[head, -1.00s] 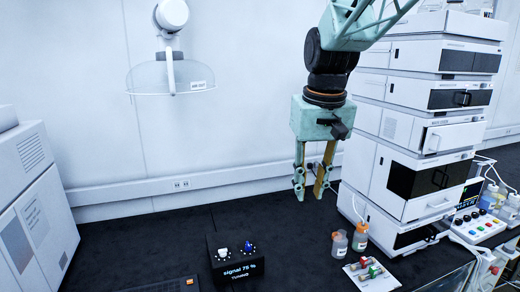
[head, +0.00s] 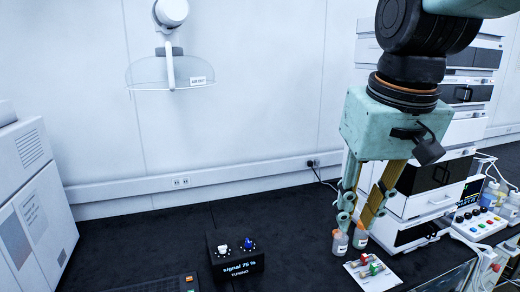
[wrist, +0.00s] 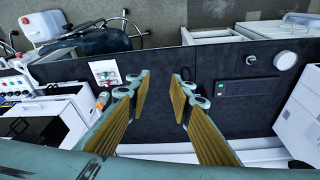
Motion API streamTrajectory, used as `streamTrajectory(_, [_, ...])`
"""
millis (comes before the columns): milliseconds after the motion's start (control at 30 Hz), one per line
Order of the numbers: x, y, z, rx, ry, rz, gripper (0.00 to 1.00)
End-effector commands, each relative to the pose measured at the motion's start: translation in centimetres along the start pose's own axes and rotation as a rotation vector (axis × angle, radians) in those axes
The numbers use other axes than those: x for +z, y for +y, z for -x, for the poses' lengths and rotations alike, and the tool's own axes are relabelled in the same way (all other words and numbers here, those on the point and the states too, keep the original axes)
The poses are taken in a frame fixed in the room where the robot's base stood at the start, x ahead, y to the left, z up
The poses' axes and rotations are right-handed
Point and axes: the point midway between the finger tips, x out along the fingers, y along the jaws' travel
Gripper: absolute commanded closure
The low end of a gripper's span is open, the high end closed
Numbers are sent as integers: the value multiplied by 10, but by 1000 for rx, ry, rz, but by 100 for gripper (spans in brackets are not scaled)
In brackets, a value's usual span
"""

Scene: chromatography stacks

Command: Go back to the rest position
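My gripper (head: 354,220) hangs pointing down at the right of the head view, in front of the chromatography stack (head: 437,204). Its two fingers are spread apart with nothing between them. In the wrist view the gripper (wrist: 162,92) also shows open, with a clear gap between its ribbed yellow pads over the dark bench. In the head view the fingertips overlap two small orange-capped bottles (head: 340,243); I cannot tell whether they touch.
A black signal box (head: 236,262) with a white and a blue knob stands on the dark bench (head: 150,240). A white plate with coloured valves (head: 372,272) lies at the front right. A control box with knobs (head: 478,222) stands farther right.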

Motion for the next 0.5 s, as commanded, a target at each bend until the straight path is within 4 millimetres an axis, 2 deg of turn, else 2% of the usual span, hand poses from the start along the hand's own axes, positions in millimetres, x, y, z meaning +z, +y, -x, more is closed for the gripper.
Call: streamTrajectory(500, [94,11,8,10,44,-40,80])
